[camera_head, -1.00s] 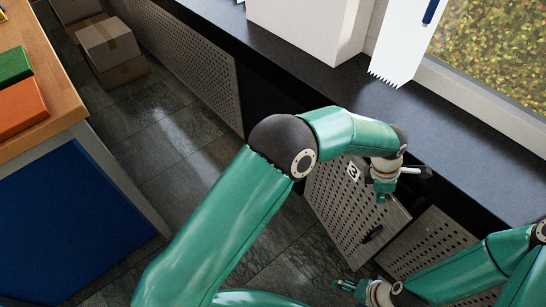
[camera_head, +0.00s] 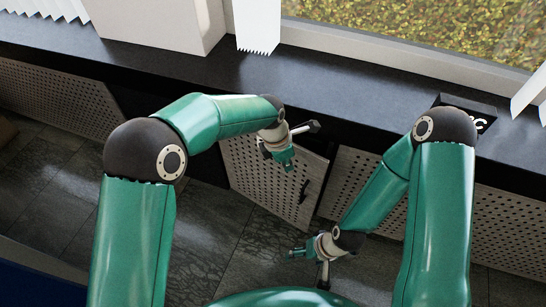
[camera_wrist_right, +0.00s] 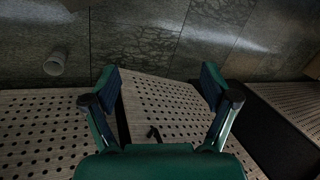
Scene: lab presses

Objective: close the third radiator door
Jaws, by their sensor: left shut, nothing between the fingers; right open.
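A perforated radiator door (camera_head: 262,187) stands ajar in the middle of the head view, swung out from the wall under the sill. It has a dark handle (camera_head: 303,190) near its right side. Its number label is not readable now. My left gripper (camera_head: 285,160) is shut and empty in front of the door's upper part; I cannot tell whether it touches. My right gripper (camera_head: 293,253) is open and empty, low in front of the door's right side. In the right wrist view the door (camera_wrist_right: 170,103) and handle (camera_wrist_right: 155,133) show between the open fingers (camera_wrist_right: 158,84).
A dark opening (camera_head: 165,103) is left of the door. Other perforated panels (camera_head: 58,95) (camera_head: 510,225) line the wall under the black sill (camera_head: 345,85). A blue cabinet is at lower left (camera_head: 35,275).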

